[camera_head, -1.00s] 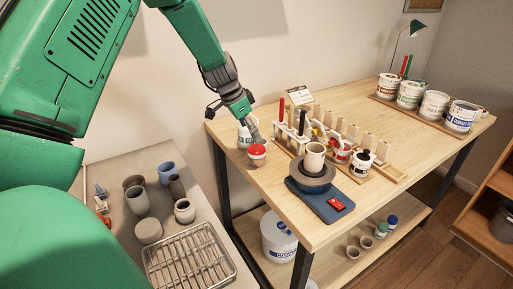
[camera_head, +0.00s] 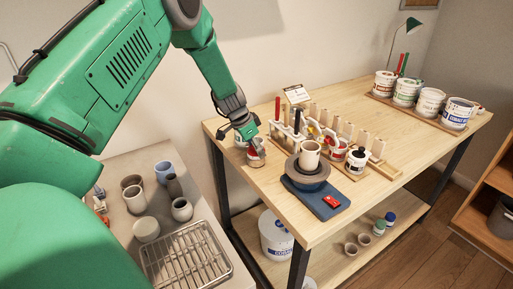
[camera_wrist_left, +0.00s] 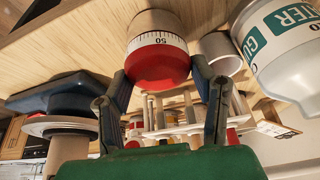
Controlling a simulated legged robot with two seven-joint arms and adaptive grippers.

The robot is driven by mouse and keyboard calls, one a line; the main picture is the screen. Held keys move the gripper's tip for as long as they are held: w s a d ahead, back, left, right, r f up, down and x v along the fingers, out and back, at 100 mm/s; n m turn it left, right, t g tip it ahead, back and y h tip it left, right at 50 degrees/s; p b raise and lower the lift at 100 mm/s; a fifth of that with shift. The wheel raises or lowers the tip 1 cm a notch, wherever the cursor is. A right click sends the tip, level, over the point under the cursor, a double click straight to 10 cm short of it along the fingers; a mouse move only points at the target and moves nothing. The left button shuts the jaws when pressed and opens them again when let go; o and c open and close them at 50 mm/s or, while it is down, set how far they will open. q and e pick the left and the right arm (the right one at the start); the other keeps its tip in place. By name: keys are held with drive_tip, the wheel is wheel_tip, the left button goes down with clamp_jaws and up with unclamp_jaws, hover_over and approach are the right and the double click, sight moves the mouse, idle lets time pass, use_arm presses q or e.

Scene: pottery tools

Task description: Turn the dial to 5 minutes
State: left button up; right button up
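The timer (camera_head: 257,162) stands near the left end of the wooden table; it has a red dial top and a pale body. In the left wrist view the red dial (camera_wrist_left: 158,66) faces me, with a white scale band behind it showing "50". My left gripper (camera_head: 253,145) is above the timer and covers part of its top. In the left wrist view its two fingers (camera_wrist_left: 160,75) are spread, one on each side of the red dial. Whether the fingertips touch the dial I cannot tell. My right gripper is not in view.
A tool rack (camera_head: 288,135) and a blue scale (camera_head: 325,203) with a bowl and cup are to the right. Paint buckets (camera_head: 430,100) stand at the far right. A lower side table holds pots and a wire rack (camera_head: 187,255).

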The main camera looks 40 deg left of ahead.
use_arm(q)
drive_tip(key=shift+s+a+f, duration=0.1)
drive_tip(key=shift+a+f, duration=0.1)
drive_tip(key=shift+a, duration=0.35)
drive_tip(key=shift+s+a+f, duration=0.1)
drive_tip(key=shift+a+f, duration=0.1)
drive_tip(key=shift+a, duration=0.3)
drive_tip(key=shift+c, duration=0.2)
drive_tip(key=shift+a+f, duration=0.2)
drive_tip(key=shift+a, duration=0.2)
drive_tip(key=shift+d+r, duration=0.1)
drive_tip(key=shift+d, duration=0.5)
drive_tip(key=shift+w+d+r, duration=0.1)
drive_tip(key=shift+d+r, duration=0.05)
drive_tip(key=shift+d, duration=0.05)
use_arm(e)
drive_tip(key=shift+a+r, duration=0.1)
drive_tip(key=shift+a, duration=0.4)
use_arm(q)
drive_tip(key=shift+a, duration=0.1)
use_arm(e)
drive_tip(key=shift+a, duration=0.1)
use_arm(q)
drive_tip(key=shift+a, duration=0.35)
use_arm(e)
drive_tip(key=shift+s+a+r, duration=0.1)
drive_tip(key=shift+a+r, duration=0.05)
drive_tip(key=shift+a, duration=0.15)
use_arm(q)
drive_tip(key=shift+d, duration=0.1)
